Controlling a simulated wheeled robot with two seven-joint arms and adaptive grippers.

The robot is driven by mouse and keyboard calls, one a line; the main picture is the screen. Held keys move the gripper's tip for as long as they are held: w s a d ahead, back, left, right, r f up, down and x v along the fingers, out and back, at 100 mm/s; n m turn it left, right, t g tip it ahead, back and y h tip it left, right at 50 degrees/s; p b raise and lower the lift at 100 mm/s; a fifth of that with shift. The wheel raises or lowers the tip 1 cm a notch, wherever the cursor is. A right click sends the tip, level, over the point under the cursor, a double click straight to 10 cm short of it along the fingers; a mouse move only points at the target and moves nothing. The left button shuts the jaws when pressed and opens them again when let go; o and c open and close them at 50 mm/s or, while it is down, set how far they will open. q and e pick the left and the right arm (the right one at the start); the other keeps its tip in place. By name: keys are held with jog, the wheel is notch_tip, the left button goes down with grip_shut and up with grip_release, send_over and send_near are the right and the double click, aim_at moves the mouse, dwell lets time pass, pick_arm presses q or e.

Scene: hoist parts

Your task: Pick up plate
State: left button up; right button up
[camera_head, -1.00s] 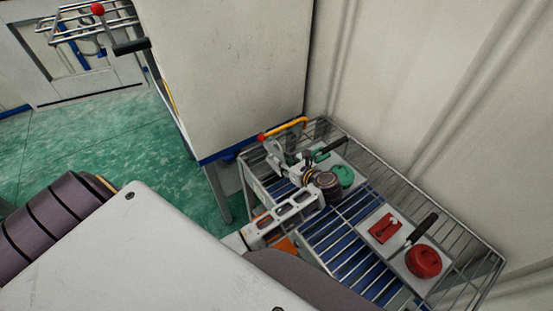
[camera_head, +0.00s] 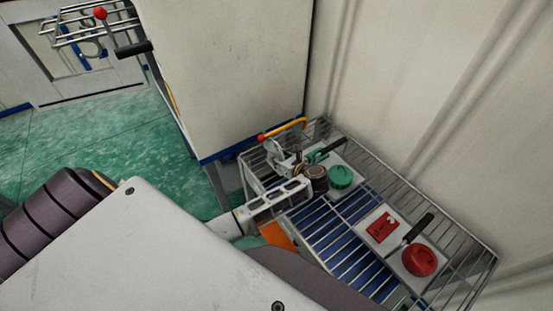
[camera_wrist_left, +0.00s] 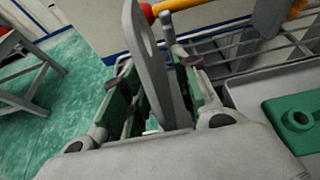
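A grey metal plate with a rounded upper end (camera_wrist_left: 140,30) stands tilted between the fingers of my left gripper (camera_wrist_left: 155,100) in the left wrist view. The fingers, with green inner pads, are apart on both sides of it, with a gap visible on the left. In the head view, my left gripper (camera_head: 288,166) is at the left end of the wire rack, close to a light grey piece (camera_head: 273,148) that looks like the same plate. The plate's lower end is hidden by the gripper. My right gripper is not in view.
The wire rack (camera_head: 470,238) holds a green round part (camera_head: 340,177), a red round part (camera_head: 420,260) and a red flat part (camera_head: 382,227). A yellow bar with a red end (camera_head: 290,128) rises behind the gripper. A wall and a pale cabinet (camera_head: 225,70) border the rack.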

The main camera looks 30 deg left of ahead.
pick_arm(q)
grip_shut()
dwell(0.4)
jog(key=shift+w+r, duration=0.1)
jog(key=shift+r, duration=0.15)
notch_tip(320, 180, up, 18)
jog(key=b, duration=0.3)
jog(key=shift+f, duration=0.15)
dwell(0.6)
dwell(0.5)
